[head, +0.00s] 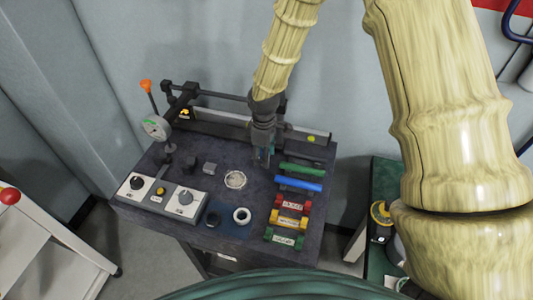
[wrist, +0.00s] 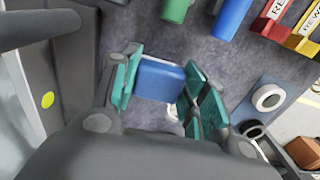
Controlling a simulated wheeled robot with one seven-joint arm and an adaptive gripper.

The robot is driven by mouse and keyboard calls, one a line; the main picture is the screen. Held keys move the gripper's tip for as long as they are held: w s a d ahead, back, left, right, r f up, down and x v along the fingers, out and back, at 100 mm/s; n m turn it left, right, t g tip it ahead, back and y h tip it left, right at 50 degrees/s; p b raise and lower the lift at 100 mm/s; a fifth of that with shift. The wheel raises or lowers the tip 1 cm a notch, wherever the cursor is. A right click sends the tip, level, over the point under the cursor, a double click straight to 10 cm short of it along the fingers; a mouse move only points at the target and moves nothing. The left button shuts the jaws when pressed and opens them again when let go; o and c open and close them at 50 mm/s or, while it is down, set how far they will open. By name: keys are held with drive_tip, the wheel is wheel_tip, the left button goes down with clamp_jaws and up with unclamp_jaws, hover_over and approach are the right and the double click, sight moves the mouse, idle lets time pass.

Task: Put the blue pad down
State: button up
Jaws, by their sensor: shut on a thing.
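My gripper (wrist: 160,88), with teal finger pads, is shut on the blue pad (wrist: 161,77) in the wrist view. The pad is a small blue block with its sides between the two fingers. In the head view my gripper (head: 264,157) points down over the back right part of the dark table (head: 222,160), left of the green and blue bars. The pad cannot be made out there. I cannot tell whether it touches the table top or hangs just above it.
A green bar (head: 301,170), a blue bar (head: 298,184) and labelled red, yellow and green trays (head: 290,204) line the table's right side. A round silver piece (head: 235,180) lies left of my gripper.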

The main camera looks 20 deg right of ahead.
drive_tip(key=shift+w+d+f, duration=0.15)
drive_tip(key=shift+w+d, duration=0.2)
drive_tip(key=shift+w, duration=0.25)
drive_tip(key=shift+w+d+p, duration=0.2)
drive_tip(key=shift+w+p, duration=0.05)
drive_tip(key=shift+p, duration=0.05)
drive_tip(key=shift+s+f+p, duration=0.15)
drive_tip(key=shift+f+p, duration=0.35)
drive_tip(key=shift+f, duration=0.1)
drive_tip(key=shift+f+p, duration=0.4)
drive_tip(key=shift+f, duration=0.75)
drive_tip(key=shift+f, duration=0.15)
drive_tip(key=o, duration=1.1)
drive_tip(key=shift+o, duration=0.2)
drive_tip(key=shift+r+b, duration=1.65)
drive_tip(key=shift+r, duration=4.45)
